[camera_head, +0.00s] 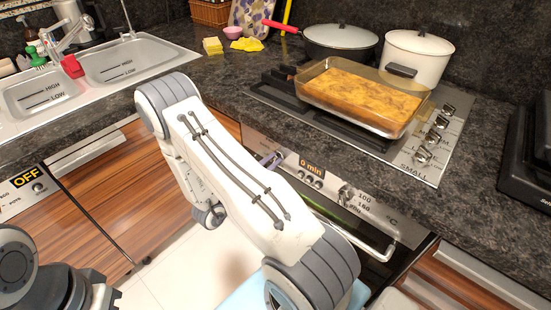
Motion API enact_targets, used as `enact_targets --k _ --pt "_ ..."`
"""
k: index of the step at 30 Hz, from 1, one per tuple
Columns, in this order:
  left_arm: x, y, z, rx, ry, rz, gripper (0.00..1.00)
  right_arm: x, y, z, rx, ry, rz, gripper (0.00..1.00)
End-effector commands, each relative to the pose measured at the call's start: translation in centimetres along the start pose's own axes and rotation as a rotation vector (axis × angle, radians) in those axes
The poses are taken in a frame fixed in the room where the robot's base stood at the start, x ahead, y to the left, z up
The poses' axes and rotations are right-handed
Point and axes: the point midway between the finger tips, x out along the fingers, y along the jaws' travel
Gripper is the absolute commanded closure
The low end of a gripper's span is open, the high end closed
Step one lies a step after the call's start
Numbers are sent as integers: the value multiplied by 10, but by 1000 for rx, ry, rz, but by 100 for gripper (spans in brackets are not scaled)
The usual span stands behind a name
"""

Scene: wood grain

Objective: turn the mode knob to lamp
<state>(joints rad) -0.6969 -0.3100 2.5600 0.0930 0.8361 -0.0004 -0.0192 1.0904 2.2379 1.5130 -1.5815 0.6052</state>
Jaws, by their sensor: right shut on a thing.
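The oven's control panel (385,217) runs below the counter front, partly covered by my right arm. It carries a "0 min" display (311,166) and a temperature knob (345,193) marked 100, 180 and °C. My right gripper (271,160) shows only as a small purplish-grey part beside my arm, at the panel's left end. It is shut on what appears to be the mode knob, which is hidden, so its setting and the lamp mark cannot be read. My left gripper is not in view.
A glass dish of baked food (365,98) stands on the cooktop (452,140), with a white pot (418,55) and a dark pan (340,48) behind it. The oven door handle (360,246) lies below the panel. A sink (120,62) is at upper left.

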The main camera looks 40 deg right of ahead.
Motion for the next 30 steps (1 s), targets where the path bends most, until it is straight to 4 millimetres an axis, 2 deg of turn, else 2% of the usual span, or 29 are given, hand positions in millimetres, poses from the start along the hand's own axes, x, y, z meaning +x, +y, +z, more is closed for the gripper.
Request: enact_targets --k 9,15,16,18,19,30 --pt "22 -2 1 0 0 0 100 0 0 2 257 1 -2 100" --pt "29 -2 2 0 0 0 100 0 0 1 368 1 -2 100" --pt "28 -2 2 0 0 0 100 0 0 0 372 1 -2 80" --pt "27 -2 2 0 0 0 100 0 -1 0 368 1 -1 53" --pt "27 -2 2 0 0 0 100 0 0 0 368 1 -1 45" --pt "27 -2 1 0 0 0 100 -3 0 0 365 0 -1 45"
